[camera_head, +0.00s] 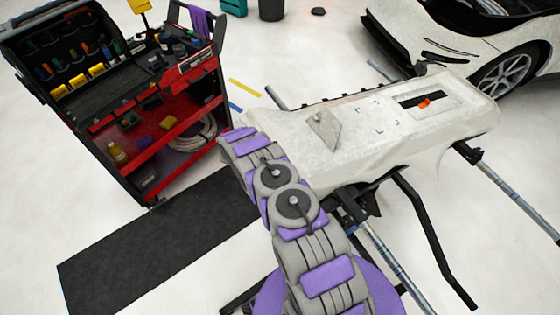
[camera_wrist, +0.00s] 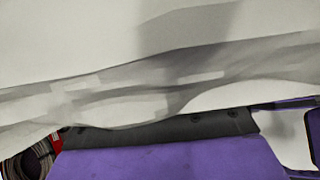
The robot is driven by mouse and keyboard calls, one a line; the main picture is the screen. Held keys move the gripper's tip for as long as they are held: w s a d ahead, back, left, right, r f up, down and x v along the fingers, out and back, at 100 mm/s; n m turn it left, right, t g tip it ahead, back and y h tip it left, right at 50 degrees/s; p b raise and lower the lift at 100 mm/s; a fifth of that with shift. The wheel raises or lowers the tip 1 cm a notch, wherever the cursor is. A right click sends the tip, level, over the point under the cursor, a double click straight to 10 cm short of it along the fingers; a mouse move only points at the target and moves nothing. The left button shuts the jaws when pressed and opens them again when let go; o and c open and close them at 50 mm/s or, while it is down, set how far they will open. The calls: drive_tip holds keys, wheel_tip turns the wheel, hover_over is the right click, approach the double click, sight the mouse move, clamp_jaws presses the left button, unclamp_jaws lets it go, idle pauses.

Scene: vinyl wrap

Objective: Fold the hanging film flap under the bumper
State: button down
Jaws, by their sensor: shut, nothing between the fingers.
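The bumper (camera_head: 390,140) lies on a dark stand, covered in pale film. In the wrist view, its pale surface (camera_wrist: 70,35) fills the top. The film flap (camera_wrist: 120,108) hangs along its lower edge, wavy and creased. My gripper (camera_head: 236,136) is at the bumper's left end in the head view, and its fingertips are hard to make out there. In the wrist view, my purple and dark grey gripper (camera_wrist: 150,133) is just below the flap's edge, shut and empty. I cannot tell whether it touches the film. My arm hides part of the bumper's near left side.
A tool cart (camera_head: 150,115) with red shelves stands at the left, near my gripper. A black mat (camera_head: 150,240) lies on the floor before it. The stand's black leg (camera_head: 430,235) and metal bars (camera_head: 520,205) extend at the right. A white car (camera_head: 460,45) is behind.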

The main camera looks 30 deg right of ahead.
drive_tip(key=p+v, duration=0.3)
drive_tip(key=v, duration=1.3)
drive_tip(key=shift+a, duration=0.15)
drive_tip(key=s+d+r+m+g+y, duration=0.1)
drive_tip(key=s+r+m, duration=0.5)
drive_tip(key=r, duration=0.8)
drive_tip(key=s+d+r+m+g+y, duration=0.15)
drive_tip(key=s+r+m, duration=0.25)
drive_tip(key=s+r, duration=0.75)
drive_tip(key=s+a+r+m+y, duration=0.2)
drive_tip(key=s+a+r, duration=0.2)
drive_tip(key=s, duration=0.5)
drive_tip(key=s+a+r+m+y, duration=0.2)
drive_tip(key=s+a+r+m, duration=0.1)
drive_tip(key=s, duration=0.6)
drive_tip(key=s+a+r+m+y, duration=0.3)
drive_tip(key=s+a+r, duration=0.2)
drive_tip(key=s+r, duration=0.2)
drive_tip(key=s, duration=0.2)
drive_tip(key=shift+s+t, duration=0.3)
drive_tip(key=shift+t, duration=0.05)
drive_tip(key=shift+s+a, duration=0.1)
drive_tip(key=shift+s, duration=0.05)
